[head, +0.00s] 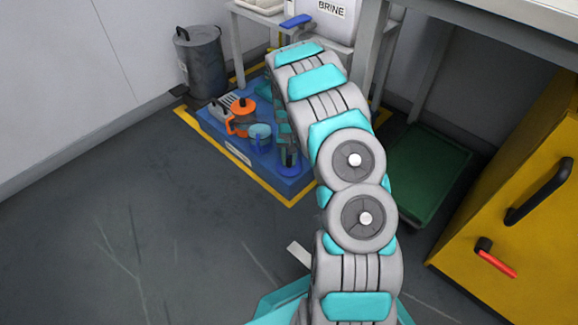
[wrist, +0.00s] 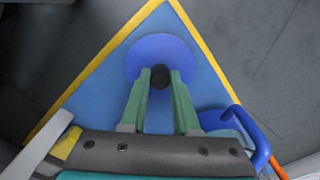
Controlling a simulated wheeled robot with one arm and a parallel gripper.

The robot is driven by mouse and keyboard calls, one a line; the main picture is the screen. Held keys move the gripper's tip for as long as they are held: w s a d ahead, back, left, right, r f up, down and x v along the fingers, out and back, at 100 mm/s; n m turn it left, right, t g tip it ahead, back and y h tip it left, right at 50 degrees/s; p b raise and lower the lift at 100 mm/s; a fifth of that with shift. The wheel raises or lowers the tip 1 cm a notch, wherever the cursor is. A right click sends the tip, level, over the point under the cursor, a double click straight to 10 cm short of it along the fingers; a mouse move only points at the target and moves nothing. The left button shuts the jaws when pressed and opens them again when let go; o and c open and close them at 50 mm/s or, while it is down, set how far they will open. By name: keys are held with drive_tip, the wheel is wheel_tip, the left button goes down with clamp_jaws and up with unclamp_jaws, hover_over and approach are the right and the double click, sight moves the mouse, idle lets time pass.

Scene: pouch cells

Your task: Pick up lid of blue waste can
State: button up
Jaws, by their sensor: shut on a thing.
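A round blue lid (wrist: 162,55) with a black knob (wrist: 160,77) is at the centre of the wrist view, over the blue platform. The two green fingers of my gripper (wrist: 160,80) are closed on the knob from both sides. In the head view the lid (head: 290,170) shows as a small dark blue shape at the platform's near right corner, below my gripper (head: 287,152), which my arm partly hides. I cannot tell whether the lid is lifted or resting. No can body shows clearly beneath it.
The blue platform (head: 222,139) has a yellow floor border. On it stand an orange-handled item (head: 240,116) and a small blue vessel (head: 260,137). A grey bin (head: 203,62) is behind. A green tray (head: 428,178) and yellow cabinet (head: 520,185) are right. The left floor is clear.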

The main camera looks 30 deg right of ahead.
clamp_jaws()
